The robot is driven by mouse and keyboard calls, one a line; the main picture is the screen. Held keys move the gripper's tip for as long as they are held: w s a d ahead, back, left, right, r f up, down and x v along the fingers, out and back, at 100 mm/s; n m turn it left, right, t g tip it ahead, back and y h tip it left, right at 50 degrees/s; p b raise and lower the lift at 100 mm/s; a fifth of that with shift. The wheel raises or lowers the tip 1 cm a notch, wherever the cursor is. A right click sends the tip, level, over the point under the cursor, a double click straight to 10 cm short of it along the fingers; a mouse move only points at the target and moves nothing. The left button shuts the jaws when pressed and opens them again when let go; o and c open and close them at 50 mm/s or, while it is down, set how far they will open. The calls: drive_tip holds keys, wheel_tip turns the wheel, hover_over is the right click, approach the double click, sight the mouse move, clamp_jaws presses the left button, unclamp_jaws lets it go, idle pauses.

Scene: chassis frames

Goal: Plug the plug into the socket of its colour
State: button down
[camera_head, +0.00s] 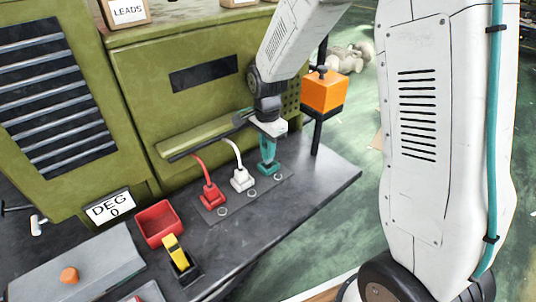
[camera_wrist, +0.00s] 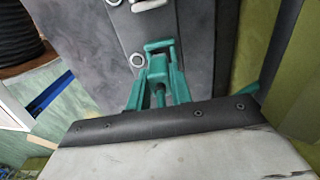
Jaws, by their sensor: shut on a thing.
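My gripper (camera_head: 267,155) reaches down from above to the right end of the row on the bench. Its jaws are shut on a teal plug (camera_head: 270,170), which also shows between the teal fingers in the wrist view (camera_wrist: 158,48). The plug is low over or at the bench plate. Fingers and plug have nearly the same colour, and its socket is hidden, so I cannot tell how far it is seated. To the left stand a white plug (camera_head: 242,181) and a red plug (camera_head: 211,196), each with a cord of its colour rising behind.
Metal rings (camera_head: 223,212) lie in front of the row. A red tray (camera_head: 159,223), a yellow item (camera_head: 174,250) and a grey box with an orange knob (camera_head: 68,275) stand left. An orange box (camera_head: 323,92) on a post is right of the arm. The bench's right end is clear.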

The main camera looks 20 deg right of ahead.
drive_tip(key=f, duration=0.3)
drive_tip(key=shift+w+d+f, duration=0.25)
drive_tip(key=shift+d+f, duration=0.05)
drive_tip(key=shift+f, duration=0.05)
drive_tip(key=c, duration=1.3)
unclamp_jaws()
drive_tip(key=shift+o, duration=0.2)
drive_tip(key=shift+r, duration=0.1)
